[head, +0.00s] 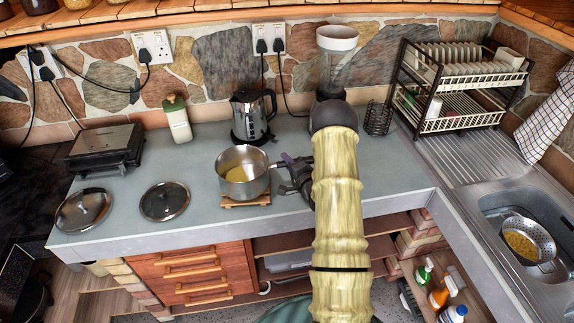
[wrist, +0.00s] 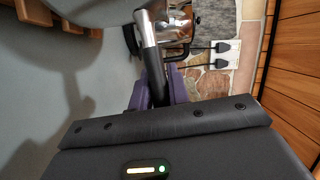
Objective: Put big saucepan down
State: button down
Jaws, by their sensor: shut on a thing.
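The big saucepan (head: 243,178) is a steel pan with something yellowish inside. It stands upright over a small wooden trivet (head: 246,201) on the grey counter. I cannot tell whether its base touches the trivet. My gripper (head: 289,174) is at the right side of the pan, shut on its handle. In the wrist view my gripper (wrist: 157,90) has its purple fingers around the black handle (wrist: 154,62). Part of the pan (wrist: 95,6) shows at the top edge there. My arm hides some of the counter to the right.
Two lids (head: 164,201) (head: 83,210) lie on the counter at left. A kettle (head: 251,117) stands behind the pan, with a cream bottle (head: 177,118) and a grill (head: 105,148) farther left. A dish rack (head: 462,85) is at right. A colander (head: 527,241) sits in the sink.

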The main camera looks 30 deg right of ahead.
jog(key=shift+f, duration=0.9)
jog(key=c, duration=1.3)
grip_release()
jog(key=shift+c, duration=0.2)
jog(key=shift+s+d, duration=0.1)
jog(key=shift+s, duration=0.5)
jog(key=s+r+b, duration=0.1)
jog(key=s+b, duration=0.2)
jog(key=s, duration=0.8)
jog(key=shift+w+d, duration=0.1)
jog(key=shift+d, duration=0.05)
